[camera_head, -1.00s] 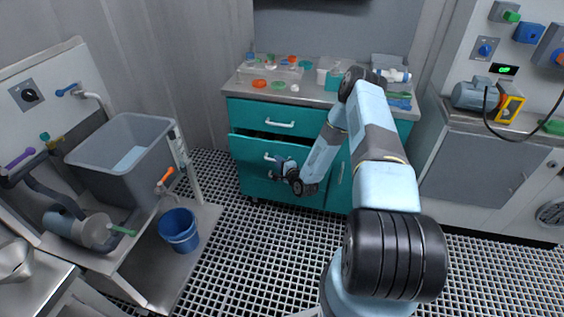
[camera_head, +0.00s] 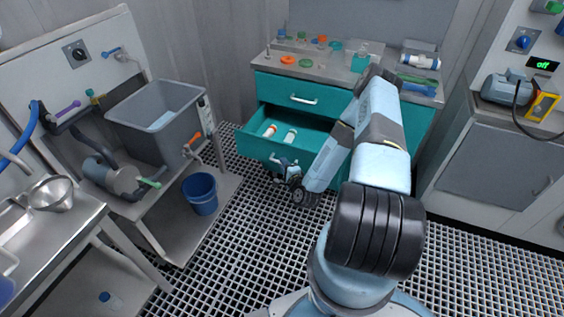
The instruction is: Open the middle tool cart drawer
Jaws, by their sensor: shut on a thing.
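The teal tool cart (camera_head: 385,137) stands against the back wall with a grey top. Its middle drawer (camera_head: 262,148) is pulled well out towards me, and the inside shows. A red-and-white item (camera_head: 270,130) and a white-and-green item (camera_head: 290,136) lie in it. The top drawer (camera_head: 300,92) is closed, with a pale bar handle (camera_head: 304,100). My gripper (camera_head: 281,164) is at the front of the middle drawer, shut on its handle, which it mostly hides. My arm covers the right part of the drawer.
Small coloured parts (camera_head: 305,62) lie on the cart top. At left stand a grey sink (camera_head: 158,122), a blue bucket (camera_head: 200,193) on a low shelf and a metal table (camera_head: 45,240). The grated floor (camera_head: 240,235) before the cart is clear.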

